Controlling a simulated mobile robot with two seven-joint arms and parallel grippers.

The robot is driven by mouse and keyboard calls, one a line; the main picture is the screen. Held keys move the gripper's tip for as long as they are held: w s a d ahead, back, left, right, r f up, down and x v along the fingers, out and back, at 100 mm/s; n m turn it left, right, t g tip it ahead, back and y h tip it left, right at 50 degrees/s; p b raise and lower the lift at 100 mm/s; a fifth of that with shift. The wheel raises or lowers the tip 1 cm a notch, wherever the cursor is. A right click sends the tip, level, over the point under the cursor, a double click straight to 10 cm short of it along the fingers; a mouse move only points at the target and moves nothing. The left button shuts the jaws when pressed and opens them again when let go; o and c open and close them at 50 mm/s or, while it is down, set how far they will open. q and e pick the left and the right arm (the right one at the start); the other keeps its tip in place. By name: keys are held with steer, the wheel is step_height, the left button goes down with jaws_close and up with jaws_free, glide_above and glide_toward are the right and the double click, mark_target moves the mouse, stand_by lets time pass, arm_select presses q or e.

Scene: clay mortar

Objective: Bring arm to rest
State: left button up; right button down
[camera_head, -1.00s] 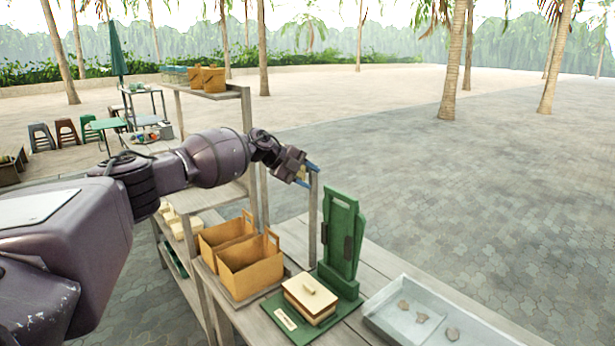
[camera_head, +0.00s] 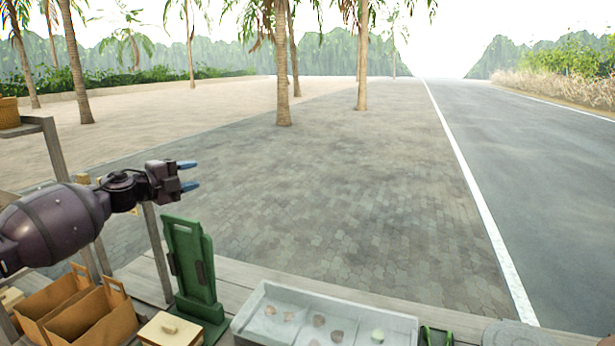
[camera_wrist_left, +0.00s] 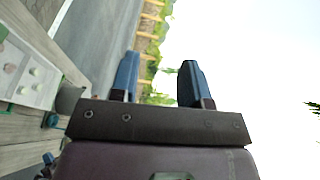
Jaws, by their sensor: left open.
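My left arm comes in from the left in the head view. Its gripper (camera_head: 190,175) is open and empty, held in the air above the table and pointing right. The two blue fingers stand apart in the left wrist view (camera_wrist_left: 158,82), with only background between them.
A wooden table (camera_head: 260,268) runs along the bottom. Open paving (camera_head: 330,190) lies beyond.

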arm_select(q)
steer(key=s+d+f+n+t+y, duration=0.2)
steer(key=s+d+f+n, duration=0.4)
steer(key=f, duration=0.3)
steer(key=s+d+f+n+t+y, duration=0.1)
steer(key=s+d+f+n+y, duration=0.1)
steer(key=s+d+f+n, duration=0.45)
steer(key=s+a+f+n+g+y, duration=0.1)
steer(key=s+a+f+n+y, duration=0.1)
steer(key=s+f, duration=0.7)
steer(key=s+a+f+n+g+y, duration=0.2)
steer(key=s+a+f+n, duration=0.3)
steer(key=s+f, duration=0.4)
steer(key=s+a+f+n+g+y, duration=0.1)
steer(key=s+a+f+n+y, duration=0.2)
steer(key=s+f, duration=0.6)
steer(key=s+a+n, duration=0.1)
steer(key=s, duration=0.7)
steer(key=shift+a+n+g, duration=0.15)
steer(key=shift+n+g, duration=0.2)
steer(key=shift+g, duration=0.05)
steer(key=shift+f, duration=0.1)
